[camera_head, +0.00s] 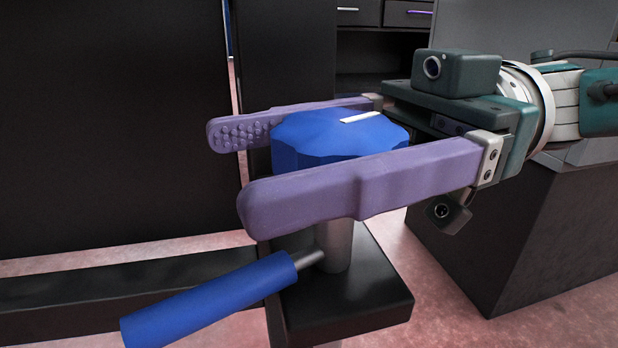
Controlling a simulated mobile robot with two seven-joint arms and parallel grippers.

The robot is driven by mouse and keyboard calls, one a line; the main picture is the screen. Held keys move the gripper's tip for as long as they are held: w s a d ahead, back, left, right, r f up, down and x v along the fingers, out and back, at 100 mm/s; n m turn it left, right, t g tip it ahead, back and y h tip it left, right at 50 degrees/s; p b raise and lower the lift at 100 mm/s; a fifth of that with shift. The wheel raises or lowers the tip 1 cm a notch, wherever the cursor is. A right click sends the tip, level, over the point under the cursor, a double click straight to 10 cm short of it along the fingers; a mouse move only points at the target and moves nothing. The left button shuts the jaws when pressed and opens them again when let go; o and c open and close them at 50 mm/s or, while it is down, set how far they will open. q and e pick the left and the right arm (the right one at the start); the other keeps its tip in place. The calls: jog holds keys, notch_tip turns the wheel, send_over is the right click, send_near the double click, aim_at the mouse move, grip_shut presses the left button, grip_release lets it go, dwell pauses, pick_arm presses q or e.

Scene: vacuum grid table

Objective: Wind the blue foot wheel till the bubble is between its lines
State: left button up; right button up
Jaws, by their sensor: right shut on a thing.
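The blue foot wheel (330,137) has a scalloped rim and a white mark on its top, which points toward the right. It sits on a grey post (336,243) above a black block. My right gripper (250,170) comes in from the right and is shut on the wheel, with one purple finger on the near side and one on the far side. The fingertips reach past the wheel to the left. The near finger hides part of the wheel's side. The bubble and its lines are not in view. My left gripper is not in view.
A blue-handled bar (210,300) sticks out to the lower left from near the post. The black block (350,300) joins a dark beam (120,285) at left. A dark panel (110,120) stands behind, and drawers (385,13) are at the back. Pinkish floor shows between.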

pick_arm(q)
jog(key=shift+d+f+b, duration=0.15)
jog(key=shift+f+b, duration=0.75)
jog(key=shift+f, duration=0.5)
pick_arm(e)
jog(key=shift+s+d+n+g+h, duration=0.1)
jog(key=shift+s+n+g+h, duration=0.05)
jog(key=shift+n+g+h, duration=0.65)
jog(key=shift+s+d+n+g+h, duration=0.1)
jog(key=shift+n+g+h, duration=0.45)
jog(key=shift+g, duration=0.35)
jog(key=shift+r+n+g, duration=0.1)
jog(key=shift+n+g, duration=0.15)
jog(key=shift+g, duration=0.05)
jog(key=o, duration=1.2)
jog(key=shift+s, duration=0.15)
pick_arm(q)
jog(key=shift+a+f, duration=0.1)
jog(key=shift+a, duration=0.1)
pick_arm(e)
jog(key=shift+o, duration=0.2)
